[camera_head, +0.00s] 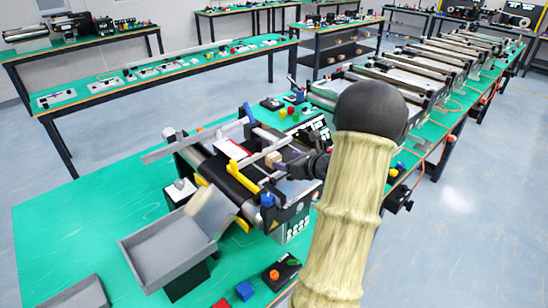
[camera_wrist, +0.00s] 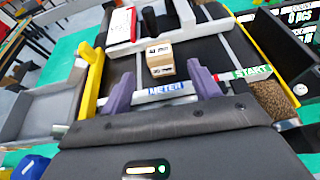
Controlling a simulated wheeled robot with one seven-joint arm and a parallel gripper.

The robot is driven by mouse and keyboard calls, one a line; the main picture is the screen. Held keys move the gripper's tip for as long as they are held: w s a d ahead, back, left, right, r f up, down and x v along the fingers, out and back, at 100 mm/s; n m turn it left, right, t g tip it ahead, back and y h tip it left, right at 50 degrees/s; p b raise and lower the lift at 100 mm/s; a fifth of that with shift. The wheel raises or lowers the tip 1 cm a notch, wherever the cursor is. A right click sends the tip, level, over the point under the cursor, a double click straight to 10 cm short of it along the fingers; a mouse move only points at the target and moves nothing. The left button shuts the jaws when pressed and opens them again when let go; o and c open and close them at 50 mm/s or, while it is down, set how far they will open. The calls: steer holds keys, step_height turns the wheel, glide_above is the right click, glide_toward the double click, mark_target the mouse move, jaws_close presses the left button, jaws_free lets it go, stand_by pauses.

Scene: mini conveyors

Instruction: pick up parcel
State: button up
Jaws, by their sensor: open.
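The parcel, a small brown cardboard box (camera_wrist: 160,58) with dark print on its faces, sits on the black conveyor belt (camera_wrist: 193,52) in the wrist view. It also shows as a tan block in the head view (camera_head: 272,158). My gripper (camera_wrist: 161,84) is open, its two purple fingers spread to either side, with the parcel just beyond the fingertips and roughly centred between them. Nothing is seen between the fingers except the conveyor's edge with its METER label. In the head view my dark gripper (camera_head: 300,165) is beside the parcel, partly hidden by my sleeved arm.
Yellow guides (camera_wrist: 91,80) and metal rails flank the belt. A white and red card (camera_wrist: 120,25) lies beyond, left of the parcel. A grey tray (camera_head: 170,247) stands at the conveyor's near end on the green table (camera_head: 60,225). More conveyors (camera_head: 440,62) line the right.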

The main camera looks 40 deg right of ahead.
mark_target(278, 158)
steer(key=shift+x, duration=1.35)
steer(key=shift+s+d, duration=0.15)
steer(key=shift+s, duration=0.05)
steer(key=p+x, duration=0.1)
steer(key=x, duration=0.2)
steer(key=p+x, duration=0.1)
steer(key=shift+w+a+p, duration=0.3)
steer(key=shift+w, duration=0.05)
steer(key=shift+w+d+f, duration=0.1)
steer(key=shift+w+f, duration=0.05)
steer(key=shift+w, duration=0.05)
steer(key=shift+d, duration=0.1)
steer(key=c, duration=1.1)
step_height(278, 158, up, 10)
steer(key=shift+r+b, duration=0.1)
steer(key=shift+b, duration=0.65)
